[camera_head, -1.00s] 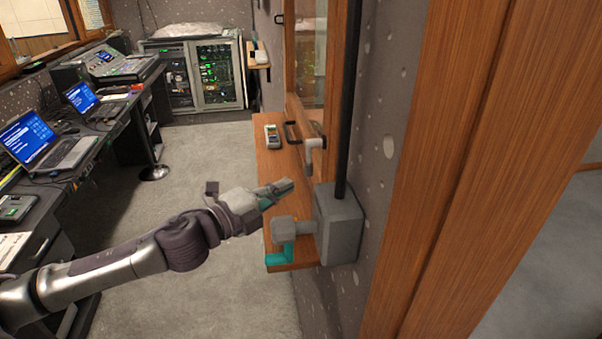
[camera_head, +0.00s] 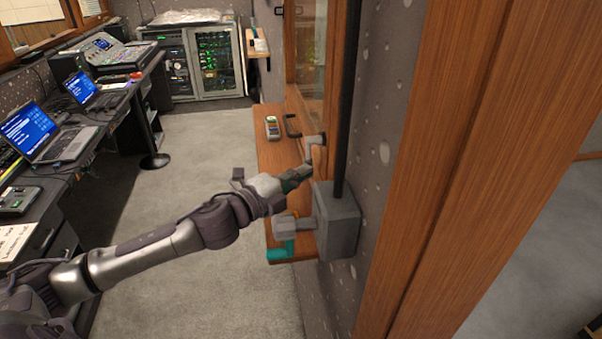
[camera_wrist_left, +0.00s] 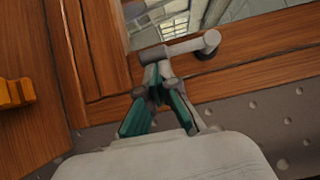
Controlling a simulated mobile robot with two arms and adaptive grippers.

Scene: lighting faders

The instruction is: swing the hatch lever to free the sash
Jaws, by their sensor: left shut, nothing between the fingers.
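The grey lever (camera_head: 314,142) sits on the wooden frame of the sash, by the glass (camera_head: 312,60). In the left wrist view the lever (camera_wrist_left: 190,47) runs from a round pivot at right to an end at left. My left gripper (camera_head: 303,174) reaches in over the wooden ledge with its fingertips close by the lever's lower end. In the left wrist view the teal fingers (camera_wrist_left: 153,80) are together at the lever's left end, with nothing visible between them. Whether they touch the lever is unclear. My right gripper is out of view.
A grey wall box (camera_head: 338,222) with a grey block (camera_head: 292,228) and a teal piece (camera_head: 281,251) stands close to my left gripper. A black handle (camera_head: 292,127) and a small keypad device (camera_head: 272,128) lie beyond. Carpet at left of the ledge (camera_head: 270,158) is clear.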

